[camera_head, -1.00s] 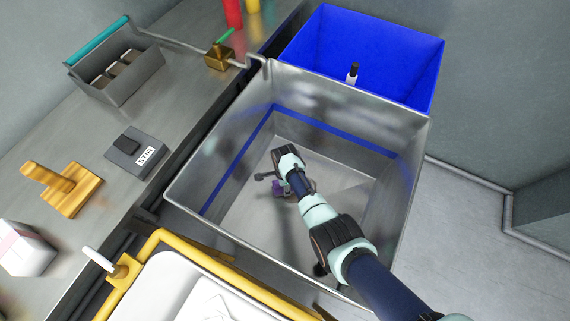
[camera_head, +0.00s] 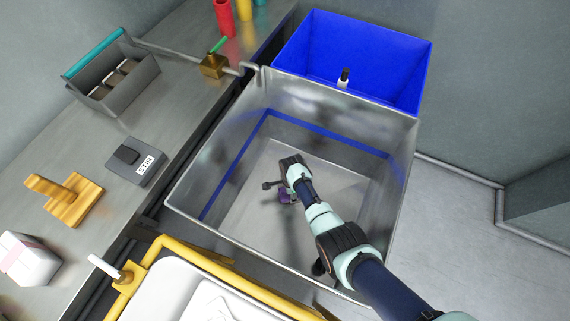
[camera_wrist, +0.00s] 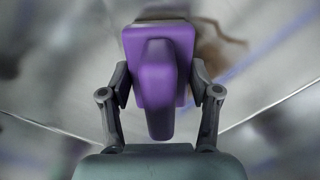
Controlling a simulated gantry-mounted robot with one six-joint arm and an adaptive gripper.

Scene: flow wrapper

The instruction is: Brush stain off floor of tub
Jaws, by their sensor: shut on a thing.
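The steel tub (camera_head: 236,150) stands in the middle of the head view, with a blue stripe around its inner walls. My arm reaches down into it. My gripper (camera_wrist: 160,95) is shut on a purple brush (camera_wrist: 158,70), with one finger on each side of its handle. In the head view the brush (camera_head: 287,197) shows only as a small purple patch low in the tub. A brown stain (camera_wrist: 218,48) lies on the tub floor, just right of the brush's far end in the wrist view. The brush may cover part of it. I cannot tell whether the bristles touch the floor.
A blue bin (camera_head: 300,55) with a black-and-white bottle (camera_head: 344,78) adjoins the tub's far side. A steel counter (camera_head: 75,150) runs along the left with a grey caddy (camera_head: 118,92) and a wooden-handled block (camera_head: 75,198). A yellow-framed cart (camera_head: 185,245) stands at the near side.

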